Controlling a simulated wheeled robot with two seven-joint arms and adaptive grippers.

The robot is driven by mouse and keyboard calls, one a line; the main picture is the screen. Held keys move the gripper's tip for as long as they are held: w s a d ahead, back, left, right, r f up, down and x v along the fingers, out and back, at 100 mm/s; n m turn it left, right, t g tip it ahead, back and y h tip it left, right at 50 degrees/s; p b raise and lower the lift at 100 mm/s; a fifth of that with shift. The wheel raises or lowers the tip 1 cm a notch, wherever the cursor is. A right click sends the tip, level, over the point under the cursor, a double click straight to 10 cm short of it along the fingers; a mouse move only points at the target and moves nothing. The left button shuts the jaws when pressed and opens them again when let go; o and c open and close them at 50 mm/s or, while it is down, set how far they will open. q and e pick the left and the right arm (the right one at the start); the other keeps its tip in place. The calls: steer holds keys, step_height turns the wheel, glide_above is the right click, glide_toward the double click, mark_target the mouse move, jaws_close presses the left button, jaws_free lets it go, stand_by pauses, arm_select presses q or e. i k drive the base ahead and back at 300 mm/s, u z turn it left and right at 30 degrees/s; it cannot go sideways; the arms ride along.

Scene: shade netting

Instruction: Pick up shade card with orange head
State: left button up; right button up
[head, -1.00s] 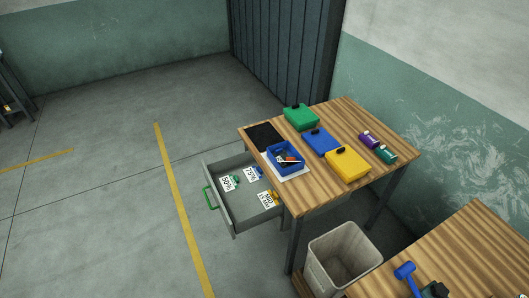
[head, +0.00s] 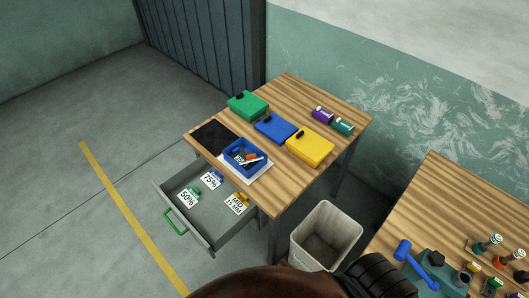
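The open grey drawer (head: 207,238) holds three white cards. The card reading "50%" (head: 188,200) has a green head, and the card reading "75%" (head: 210,181) has a blue head. The third card (head: 235,205), with dark print, has a yellow-orange head (head: 244,197) and lies nearest the table's front right. A blue open tray (head: 229,160) on the table holds a whitish card-like piece and a small orange-red item (head: 251,157); their exact shapes are too small to tell. Neither gripper is in view; dark rounded parts along the bottom edge seem to be mine.
Green (head: 248,105), blue (head: 274,128) and yellow (head: 310,146) boxes stand on the wooden table (head: 287,183), with purple and teal bottles behind. A bin (head: 326,235) stands beside it. A second table at right (head: 415,215) holds a blue hammer-like tool (head: 415,262) and several bottles.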

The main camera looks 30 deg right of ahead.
mark_target(252, 157)
steer(key=z, duration=0.55)
steer(key=i, duration=0.55)
steer(key=z, duration=0.65)
steer(key=k, duration=0.85)
steer(key=u, duration=0.2)
